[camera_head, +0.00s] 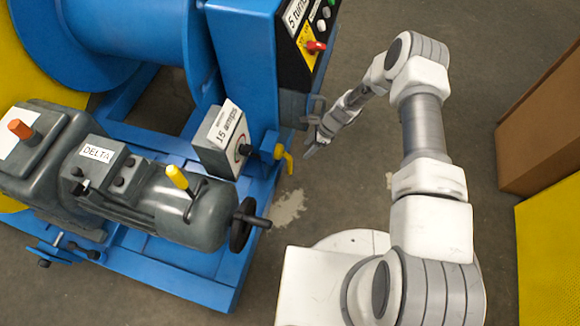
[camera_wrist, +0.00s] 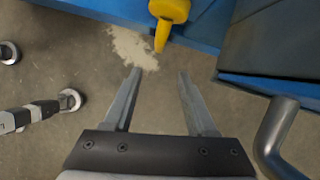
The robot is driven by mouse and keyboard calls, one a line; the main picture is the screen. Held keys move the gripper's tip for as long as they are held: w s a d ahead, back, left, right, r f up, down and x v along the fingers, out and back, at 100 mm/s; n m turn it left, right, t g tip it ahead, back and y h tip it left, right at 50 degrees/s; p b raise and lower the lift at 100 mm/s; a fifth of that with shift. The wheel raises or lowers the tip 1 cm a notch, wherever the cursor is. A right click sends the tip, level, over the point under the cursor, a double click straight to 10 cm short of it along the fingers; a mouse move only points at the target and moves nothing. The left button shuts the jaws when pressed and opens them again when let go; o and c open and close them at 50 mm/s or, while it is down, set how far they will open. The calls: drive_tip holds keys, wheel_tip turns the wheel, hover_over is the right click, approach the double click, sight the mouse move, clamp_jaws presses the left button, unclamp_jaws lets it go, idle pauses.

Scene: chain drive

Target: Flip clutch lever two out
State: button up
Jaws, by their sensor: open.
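No label in view says which lever is clutch lever two. A yellow handle (camera_head: 284,159) sticks out at the side of the blue frame, by the box marked "15 amps". In the wrist view a yellow handle (camera_wrist: 168,12) hangs at the top, just beyond my fingertips. A yellow-gripped lever (camera_head: 179,179) stands on the grey motor, and an orange-knobbed lever (camera_head: 20,129) stands on the gearbox at far left. My gripper (camera_head: 310,151) is open and close to the yellow handle on the frame. In the wrist view my gripper (camera_wrist: 158,74) has nothing between its fingers.
A blue machine frame (camera_head: 150,270) carries a motor with a black handwheel (camera_head: 243,225). A control panel with a red switch (camera_head: 316,46) stands above my gripper. A bent grey bar (camera_wrist: 275,135) lies close right of my fingers. Brown and yellow boxes stand at right.

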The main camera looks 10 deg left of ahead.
sight(290, 168)
drive_tip(key=b+x, duration=0.6)
drive_tip(key=x, duration=1.1)
drive_tip(key=shift+s+a+f+b, duration=0.1)
drive_tip(key=shift+a+f+b, duration=0.15)
drive_tip(key=shift+b, duration=0.1)
drive_tip(key=shift+d, duration=0.1)
clamp_jaws()
idle(0.4)
